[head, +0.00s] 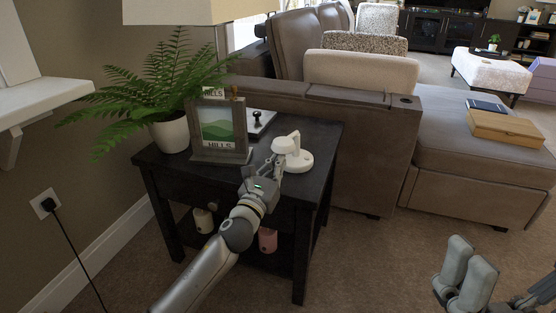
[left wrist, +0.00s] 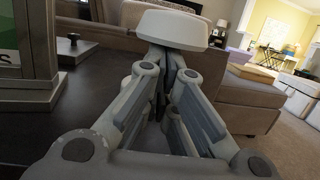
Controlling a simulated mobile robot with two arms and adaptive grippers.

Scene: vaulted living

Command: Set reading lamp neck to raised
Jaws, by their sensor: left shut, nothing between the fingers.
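The white reading lamp (head: 300,160) stands on the dark side table (head: 320,135), near its right front corner. It has a round base and a short neck with a small head tilted low over the left side. My left gripper (head: 276,166) is shut and empty, with its fingertips at or just below the lamp head. In the left wrist view the white lamp head (left wrist: 172,27) sits right beyond the closed fingertips (left wrist: 166,60); I cannot tell whether they touch. The fingers hide part of the lamp. My right gripper (head: 467,272) is open and empty at the lower right, far from the lamp.
A small dark-knobbed object (head: 258,120) lies behind the frame. The brown sofa (head: 360,150) stands close to the table's right side. Carpet is clear in front.

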